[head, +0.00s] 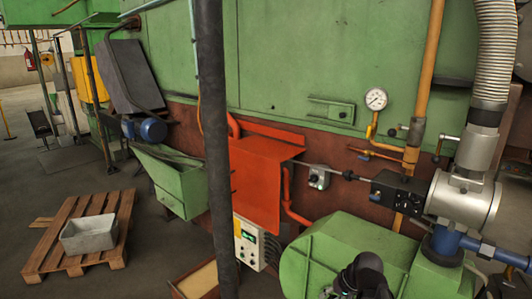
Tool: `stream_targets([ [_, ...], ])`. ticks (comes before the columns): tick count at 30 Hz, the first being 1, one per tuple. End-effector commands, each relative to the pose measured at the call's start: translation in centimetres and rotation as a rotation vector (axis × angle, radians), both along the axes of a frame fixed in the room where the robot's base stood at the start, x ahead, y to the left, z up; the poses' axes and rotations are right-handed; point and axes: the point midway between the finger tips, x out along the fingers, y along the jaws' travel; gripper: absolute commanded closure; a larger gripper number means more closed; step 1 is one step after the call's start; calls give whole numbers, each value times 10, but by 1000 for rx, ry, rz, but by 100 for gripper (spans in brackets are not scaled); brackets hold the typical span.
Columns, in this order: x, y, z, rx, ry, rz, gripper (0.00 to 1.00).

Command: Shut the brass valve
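A small brass-coloured valve (366,154) sits on a thin pipe beside the thick yellow pipe, right of the middle in the head view. It has what looks like a small red handle at its left end, too small here to tell how far it is turned. A round pressure gauge (376,98) stands above it on a bent brass-coloured pipe. A dark rounded part of what looks like my arm shows at the bottom edge, well below the valve and apart from it. My gripper cannot be made out in this view.
A green rounded housing (345,250) stands below the valve. A black box (398,193) and a grey metal pipe body (466,200) are at its right. An orange hood (265,180) is at left. A dark upright post (213,130) crosses the view. A pallet (50,255) lies on the floor.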

Motion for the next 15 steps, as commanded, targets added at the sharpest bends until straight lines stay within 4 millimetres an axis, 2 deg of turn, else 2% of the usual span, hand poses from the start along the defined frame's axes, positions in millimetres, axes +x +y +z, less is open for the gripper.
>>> stream_targets([
  [1, -6, 8, -4, -51, 27, 32, 50],
  [5, -20, 16, -12, -187, 88, 93, 50],
  [9, -31, 20, -16, -311, 138, 140, 50],
  [15, -38, 21, -17, -409, 172, 170, 50],
])
